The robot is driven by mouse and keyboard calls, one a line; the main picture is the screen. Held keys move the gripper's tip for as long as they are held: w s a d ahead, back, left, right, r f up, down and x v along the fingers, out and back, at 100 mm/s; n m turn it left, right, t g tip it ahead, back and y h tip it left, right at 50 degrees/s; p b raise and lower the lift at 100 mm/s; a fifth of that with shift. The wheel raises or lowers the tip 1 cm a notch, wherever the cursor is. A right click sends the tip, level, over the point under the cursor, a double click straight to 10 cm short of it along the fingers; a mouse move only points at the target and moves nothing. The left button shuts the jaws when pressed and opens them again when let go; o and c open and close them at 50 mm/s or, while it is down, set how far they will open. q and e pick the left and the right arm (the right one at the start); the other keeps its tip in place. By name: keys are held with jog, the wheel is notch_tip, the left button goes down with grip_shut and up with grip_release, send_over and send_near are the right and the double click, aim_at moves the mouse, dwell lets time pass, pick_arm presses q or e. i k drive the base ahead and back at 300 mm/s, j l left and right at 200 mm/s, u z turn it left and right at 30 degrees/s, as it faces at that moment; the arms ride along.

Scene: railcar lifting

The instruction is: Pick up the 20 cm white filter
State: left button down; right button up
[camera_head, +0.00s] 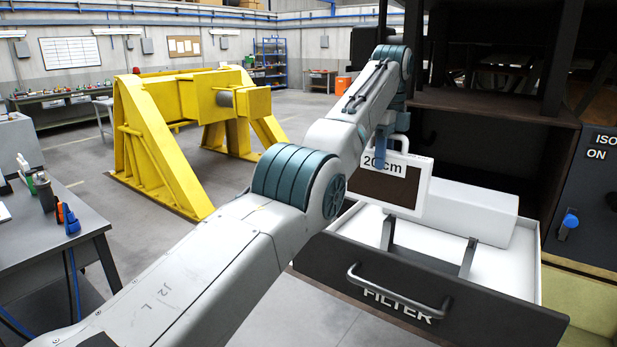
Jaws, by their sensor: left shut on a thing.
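The white filter labelled "20 cm" (411,196) has a white frame, a dark brown face and a handle on top. It is upright and slightly tilted, above the open drawer marked FILTER (440,291). My left gripper (391,150) is shut on the filter at its top handle; my forearm hides part of the grip. The filter's lower edge appears above the drawer's dark brackets, and I cannot tell whether it touches them. My right gripper is not in view.
A dark cabinet with a blue knob (569,221) stands at right. A yellow stand (160,140) is on the floor at left, and a grey workbench (62,235) is at far left. Open floor lies between.

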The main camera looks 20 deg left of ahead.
aim_at(24, 166)
jog(key=j, duration=0.9)
jog(key=k+j+z, duration=0.1)
jog(key=j, duration=1.65)
jog(key=k+j, duration=0.1)
jog(key=j, duration=0.3)
jog(key=k+j, duration=0.1)
jog(key=j, duration=0.35)
jog(key=k+j+z, duration=0.1)
jog(key=j, duration=0.3)
jog(key=k+j, duration=0.15)
jog(key=j, duration=0.25)
jog(key=k+j, duration=0.1)
jog(key=j, duration=0.3)
jog(key=k+j, duration=0.15)
jog(key=j, duration=0.25)
jog(key=k+j+z, duration=0.1)
jog(key=j, duration=0.95)
jog(key=k+j, duration=0.1)
jog(key=j, duration=0.55)
jog(key=j+z, duration=0.1)
jog(key=j, duration=0.55)
jog(key=k+j, duration=0.15)
jog(key=j, duration=0.5)
